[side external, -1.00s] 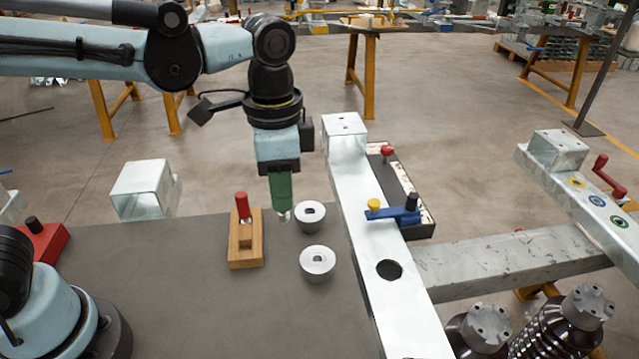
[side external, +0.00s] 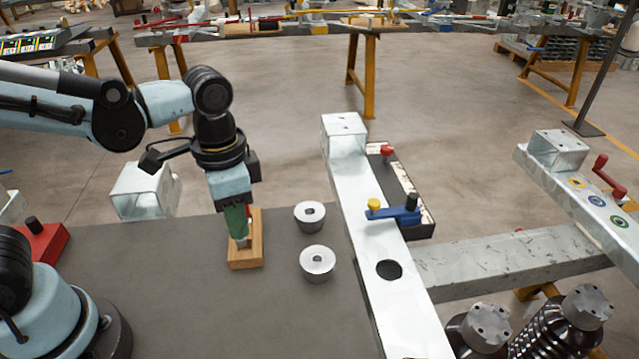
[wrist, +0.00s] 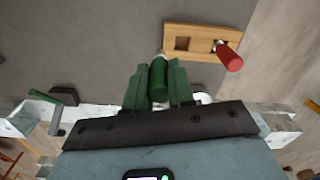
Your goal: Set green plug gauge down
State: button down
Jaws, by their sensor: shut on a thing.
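The green plug gauge (wrist: 160,82) is a green cylinder with a pale metal tip. My gripper (wrist: 160,72) is shut on it with its two green fingers. In the side view my gripper (side external: 237,222) is over the wooden block (side external: 246,263), with the gauge's tip in front of or at the block; contact cannot be told. In the wrist view the block (wrist: 203,34) has an empty square pocket (wrist: 182,43) and a red-handled gauge (wrist: 229,57) in its other end. The green gauge's tip shows just beside the block, near the pocket end. My gripper mostly hides the red gauge in the side view.
A metal beam (side external: 365,215) with a blue clamp (side external: 396,215) runs along the right edge. The tabletop in front of the block is clear.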

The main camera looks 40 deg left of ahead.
jog(key=shift+w+a+f, duration=0.4)
jog(key=shift+a+f, duration=0.05)
jog(key=shift+f, duration=0.6)
jog(key=shift+w+a+f, duration=0.45)
jog(key=shift+a+f, duration=0.05)
jog(key=shift+f, duration=0.55)
jog(key=shift+w+a+f, duration=0.4)
jog(key=shift+a+f, duration=0.05)
jog(key=shift+f, duration=0.6)
jog(key=c, duration=1)
grip_release()
jog(key=shift+f, duration=0.1)
jog(key=shift+o, duration=0.2)
notch_tip(320, 180, up, 12)
jog(key=a+f+n+t, duration=0.2)
jog(key=a+n+t, duration=0.3)
jog(key=n+t, duration=0.1)
jog(key=shift+s+a+t, duration=0.25)
jog(key=shift+a+t, duration=0.15)
jog(key=shift+t, duration=0.2)
